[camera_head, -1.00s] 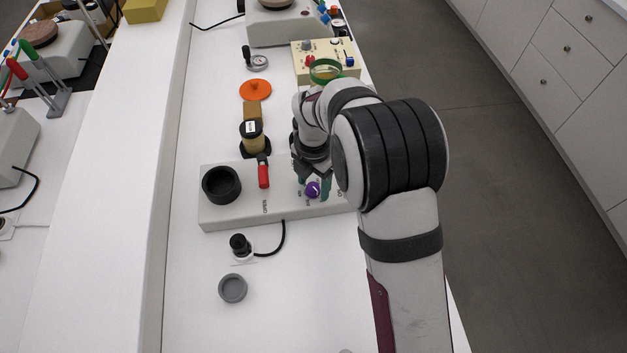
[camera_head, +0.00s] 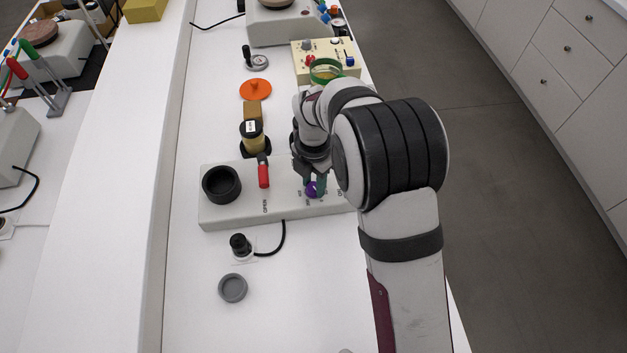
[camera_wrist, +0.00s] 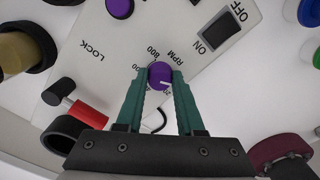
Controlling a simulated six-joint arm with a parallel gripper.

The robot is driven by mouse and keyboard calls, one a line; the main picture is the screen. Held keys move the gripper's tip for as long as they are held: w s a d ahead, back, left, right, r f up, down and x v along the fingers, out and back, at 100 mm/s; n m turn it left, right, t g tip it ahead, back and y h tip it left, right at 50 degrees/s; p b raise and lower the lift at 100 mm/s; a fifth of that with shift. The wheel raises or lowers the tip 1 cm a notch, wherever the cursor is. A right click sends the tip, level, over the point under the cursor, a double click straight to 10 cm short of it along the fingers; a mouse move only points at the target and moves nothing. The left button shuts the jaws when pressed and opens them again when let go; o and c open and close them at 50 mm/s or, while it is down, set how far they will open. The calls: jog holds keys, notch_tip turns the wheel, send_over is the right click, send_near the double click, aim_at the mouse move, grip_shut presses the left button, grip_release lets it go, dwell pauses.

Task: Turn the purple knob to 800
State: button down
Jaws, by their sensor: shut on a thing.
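The purple knob (camera_head: 311,190) sits on the top of a pale grey machine (camera_head: 225,216). In the wrist view the knob (camera_wrist: 160,72) is between the two green fingertips of my gripper (camera_wrist: 159,77), which touch it on both sides. A short white pointer line shows on the knob, toward its lower right. The printed "800" mark (camera_wrist: 153,52) is above the knob, near "RPM". Other scale numbers around it are partly covered by the fingers. In the head view my gripper (camera_head: 315,184) comes down from above, and my arm hides the machine's right end.
A red-handled lever (camera_head: 263,175) and a black round holder (camera_head: 221,184) stand on the machine left of the knob. A black ON/OFF switch (camera_wrist: 221,31) is close by. A second purple round thing (camera_wrist: 120,7) shows at the wrist view's top edge.

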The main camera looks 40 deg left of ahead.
jog(key=m, duration=0.5)
jog(key=shift+m, duration=0.4)
jog(key=m, duration=1.1)
jog(key=shift+m, duration=0.4)
jog(key=m, duration=0.6)
jog(key=shift+s, duration=0.1)
jog(key=m, duration=0.5)
jog(key=shift+m, duration=0.4)
jog(key=m, duration=1.2)
jog(key=shift+a+m, duration=0.1)
jog(key=shift+m, duration=0.2)
jog(key=m, duration=0.5)
jog(key=shift+m, duration=0.3)
